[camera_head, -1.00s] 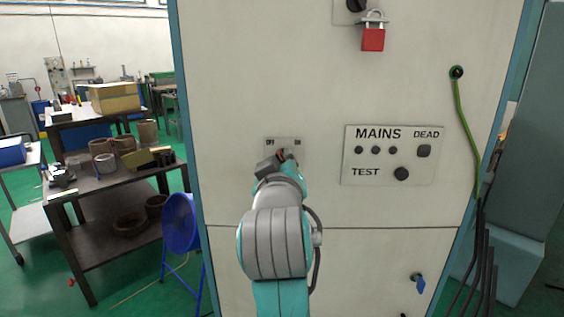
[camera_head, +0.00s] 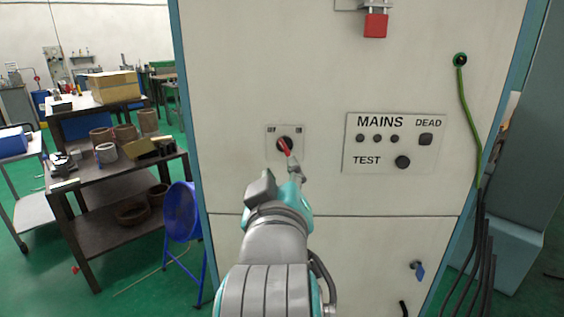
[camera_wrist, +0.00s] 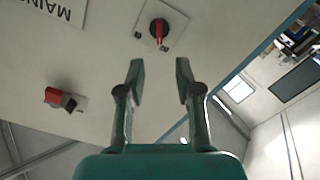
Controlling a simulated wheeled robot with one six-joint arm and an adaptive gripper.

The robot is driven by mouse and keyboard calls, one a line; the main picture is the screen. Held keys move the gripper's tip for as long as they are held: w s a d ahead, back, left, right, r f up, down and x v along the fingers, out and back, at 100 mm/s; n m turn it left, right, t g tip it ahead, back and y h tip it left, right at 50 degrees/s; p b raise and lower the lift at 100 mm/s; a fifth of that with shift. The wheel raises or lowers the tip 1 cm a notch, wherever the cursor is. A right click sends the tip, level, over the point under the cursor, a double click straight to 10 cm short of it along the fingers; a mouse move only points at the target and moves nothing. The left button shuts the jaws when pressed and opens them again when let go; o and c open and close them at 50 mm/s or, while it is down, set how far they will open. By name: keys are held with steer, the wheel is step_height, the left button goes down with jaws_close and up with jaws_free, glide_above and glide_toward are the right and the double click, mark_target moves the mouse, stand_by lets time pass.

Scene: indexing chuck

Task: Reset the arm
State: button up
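My gripper (camera_wrist: 158,82) is open and empty in the wrist view, its two fingers apart with the pale cabinet face beyond them. In the head view my gripper (camera_head: 297,172) is mostly hidden by my wrist, just below and right of a rotary switch. That switch has a red handle (camera_head: 285,147) on a small plate (camera_head: 271,148) on the cabinet front. The handle is tilted, and I cannot tell which marking it points to. In the wrist view a red-handled switch (camera_wrist: 158,28) lies ahead of the fingertips, apart from them.
The cabinet (camera_head: 240,70) fills the middle. A MAINS/DEAD/TEST panel (camera_head: 375,168) is right of the switch, with a red padlock (camera_head: 375,25) above. A green cable (camera_head: 464,110) hangs at the right. A blue fan (camera_head: 181,213) and a workbench (camera_head: 115,188) stand left.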

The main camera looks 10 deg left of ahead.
steer(key=shift+s+d, duration=0.1)
steer(key=shift+s, duration=0.8)
steer(key=shift+f, duration=0.1)
steer(key=d+f, duration=0.3)
steer(key=f, duration=0.6)
steer(key=d+f, duration=0.4)
steer(key=f, duration=0.6)
steer(key=s+d+f+g, duration=0.1)
steer(key=s+d+f, duration=0.2)
steer(key=f, duration=0.4)
steer(key=s+d+f, duration=0.4)
steer(key=f, duration=0.3)
steer(key=s+d+f+m+g, duration=0.1)
steer(key=s+d+f, duration=0.3)
steer(key=s+f, duration=0.3)
steer(key=s+d+m+h, duration=0.1)
steer(key=s+d+m, duration=0.2)
steer(key=s, duration=0.9)
steer(key=s+d+f+m+g+h, duration=0.1)
steer(key=s+d+m, duration=0.2)
steer(key=s, duration=0.8)
steer(key=shift+s+d+f+m, duration=0.3)
steer(key=shift+s+d, duration=0.1)
steer(key=shift+d, duration=0.2)
